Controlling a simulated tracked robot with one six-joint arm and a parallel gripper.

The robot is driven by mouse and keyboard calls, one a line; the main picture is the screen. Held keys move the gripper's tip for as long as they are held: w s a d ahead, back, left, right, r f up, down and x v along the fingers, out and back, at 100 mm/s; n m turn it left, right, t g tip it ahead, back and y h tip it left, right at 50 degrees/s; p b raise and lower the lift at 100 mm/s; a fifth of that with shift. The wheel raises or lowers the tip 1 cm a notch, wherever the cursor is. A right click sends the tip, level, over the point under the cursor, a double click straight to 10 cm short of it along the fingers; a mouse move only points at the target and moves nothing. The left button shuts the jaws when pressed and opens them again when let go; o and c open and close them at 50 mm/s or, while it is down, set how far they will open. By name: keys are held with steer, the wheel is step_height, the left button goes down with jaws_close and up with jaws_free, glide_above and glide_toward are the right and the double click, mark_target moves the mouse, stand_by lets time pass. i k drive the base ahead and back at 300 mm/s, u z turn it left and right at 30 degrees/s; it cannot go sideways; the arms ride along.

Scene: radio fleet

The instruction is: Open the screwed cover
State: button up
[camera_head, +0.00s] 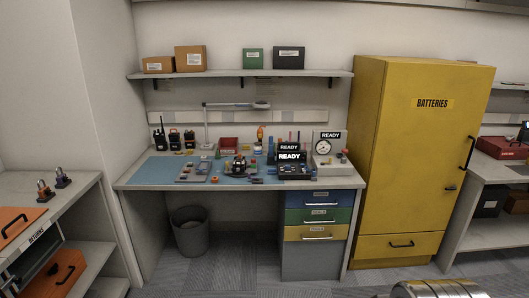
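A workbench (138,179) with a blue mat (156,172) stands across the room. A flat grey item (193,172) lies on the mat. A dark device (239,166) sits in what may be a holder near the middle. A black unit with a "READY" display (289,156) stands to its right, beside a round dial gauge (322,147). These are too small to tell which one bears the screwed cover, and I make out no screws. My gripper is not in view; a shiny metal part, perhaps mine, shows at the bottom right edge.
Dark handheld radios (174,140) stand at the bench's back left under a lamp (205,128). Coloured drawers (321,215) are below right, a bin (190,231) below left. A yellow battery cabinet (412,160) stands right, a returns shelf (75,184) left. Carpet in front is clear.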

mark_target(238, 163)
steer(key=u, duration=0.3)
steer(key=i, duration=1.45)
steer(key=u, duration=0.6)
steer(key=i, duration=1.9)
steer(key=u, duration=0.35)
